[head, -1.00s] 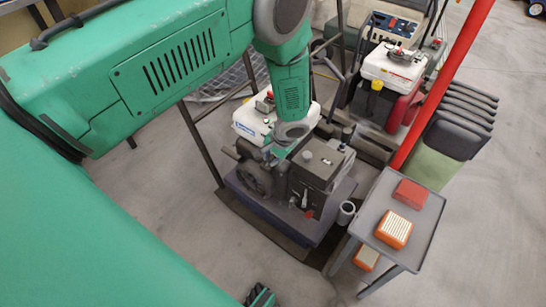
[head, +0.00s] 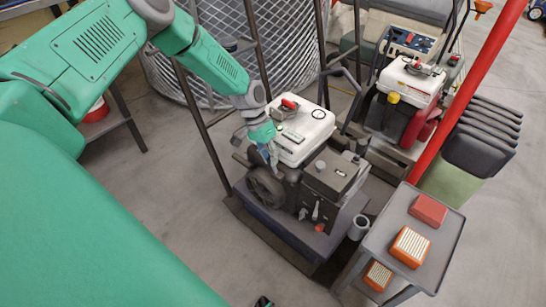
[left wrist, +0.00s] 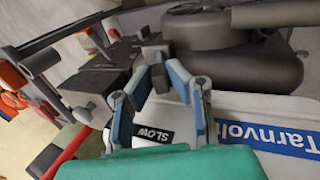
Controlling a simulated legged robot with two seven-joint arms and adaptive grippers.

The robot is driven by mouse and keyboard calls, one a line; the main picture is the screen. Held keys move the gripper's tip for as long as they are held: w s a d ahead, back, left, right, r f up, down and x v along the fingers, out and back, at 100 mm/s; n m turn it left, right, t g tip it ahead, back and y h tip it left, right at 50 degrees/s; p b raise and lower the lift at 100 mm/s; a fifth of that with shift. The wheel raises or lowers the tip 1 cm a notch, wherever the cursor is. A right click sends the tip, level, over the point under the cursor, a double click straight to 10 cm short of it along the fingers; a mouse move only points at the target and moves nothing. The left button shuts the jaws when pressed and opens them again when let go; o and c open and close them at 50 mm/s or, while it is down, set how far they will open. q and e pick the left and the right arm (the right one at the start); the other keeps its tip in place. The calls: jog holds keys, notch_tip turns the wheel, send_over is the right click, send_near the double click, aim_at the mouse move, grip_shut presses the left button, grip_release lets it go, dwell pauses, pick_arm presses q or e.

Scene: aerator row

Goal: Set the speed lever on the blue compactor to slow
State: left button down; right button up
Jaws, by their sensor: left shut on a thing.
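The compactor is a machine with a white tank (head: 305,135), a dark engine body and a dark blue base (head: 290,230), standing in the middle of the head view. My left gripper (head: 268,150) is at the left side of the tank. In the left wrist view, its blue-and-grey fingers (left wrist: 158,70) close around a dark block, apparently the speed lever (left wrist: 154,48). A "SLOW" label (left wrist: 153,135) on the white tank shows below the fingers. The lever's exact setting cannot be told. Only a small part of what seems my right gripper (head: 263,302) shows at the bottom edge.
A grey cart (head: 440,255) with red and orange boxes stands at the right. A red pole (head: 460,100) slants behind it. A second machine with a white tank (head: 410,80) stands at the back right. Dark upright bars rise behind the compactor.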

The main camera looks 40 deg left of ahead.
pick_arm(q)
jog(key=shift+s+a+f, duration=0.1)
jog(key=shift+a+f, duration=0.05)
dwell(0.4)
jog(key=c, duration=1.6)
grip_release()
jog(key=shift+o, duration=0.2)
jog(key=shift+a+r, duration=0.15)
jog(key=shift+r, duration=0.25)
jog(key=v, duration=1.1)
jog(key=shift+a, duration=0.3)
jog(key=shift+f, duration=0.1)
